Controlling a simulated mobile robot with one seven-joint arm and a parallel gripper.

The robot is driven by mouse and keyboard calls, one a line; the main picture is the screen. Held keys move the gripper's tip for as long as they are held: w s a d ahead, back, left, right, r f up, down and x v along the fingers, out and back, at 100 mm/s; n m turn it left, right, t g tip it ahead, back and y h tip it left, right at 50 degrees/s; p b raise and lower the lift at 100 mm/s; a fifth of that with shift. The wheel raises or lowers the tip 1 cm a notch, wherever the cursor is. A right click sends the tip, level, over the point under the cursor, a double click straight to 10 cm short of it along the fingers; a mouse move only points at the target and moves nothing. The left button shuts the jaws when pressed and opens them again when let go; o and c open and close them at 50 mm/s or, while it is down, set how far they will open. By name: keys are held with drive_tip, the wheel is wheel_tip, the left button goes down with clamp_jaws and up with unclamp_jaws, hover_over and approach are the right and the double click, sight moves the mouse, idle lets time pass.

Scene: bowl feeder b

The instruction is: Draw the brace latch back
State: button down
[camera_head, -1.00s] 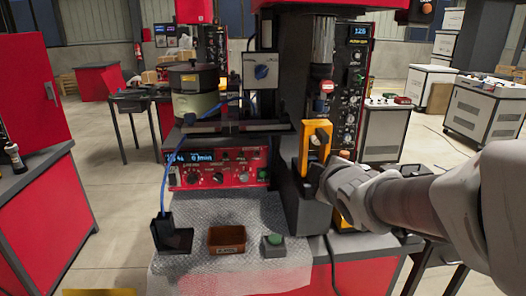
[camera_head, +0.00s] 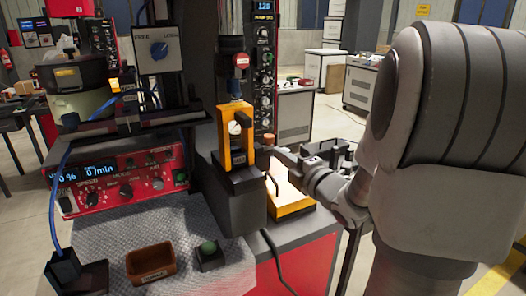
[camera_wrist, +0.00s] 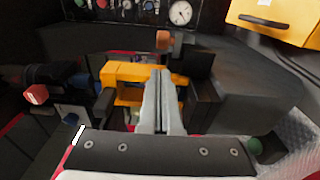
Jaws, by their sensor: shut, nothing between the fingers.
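I cannot tell for sure which part is the brace latch. An upright orange frame (camera_head: 235,135) stands on a dark block at the right of the machine. In the wrist view an orange bracket (camera_wrist: 125,75) lies left of my fingers, and a red-orange knob (camera_wrist: 163,40) shows just beyond their tips. My gripper (camera_wrist: 160,78) is shut and empty, its two fingers side by side. In the head view my gripper (camera_head: 283,157) is just right of the orange frame. Whether the fingertips touch anything there is unclear.
A second orange part (camera_head: 290,200) sits low beneath my gripper. The red control panel (camera_head: 120,180), brown tray (camera_head: 150,262) and green button (camera_head: 209,247) are to the left. A black cable hangs in front of the bench. A gauge (camera_wrist: 180,13) is beyond the fingers.

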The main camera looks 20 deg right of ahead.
sight(273, 140)
drive_tip(key=w, duration=0.5)
drive_tip(key=w+a, duration=0.1)
drive_tip(key=w, duration=0.2)
drive_tip(key=shift+w, duration=0.3)
drive_tip(key=shift+d+b, duration=0.55)
drive_tip(key=shift+d, duration=0.95)
drive_tip(key=shift+s+d, duration=0.1)
drive_tip(key=shift+s, duration=0.05)
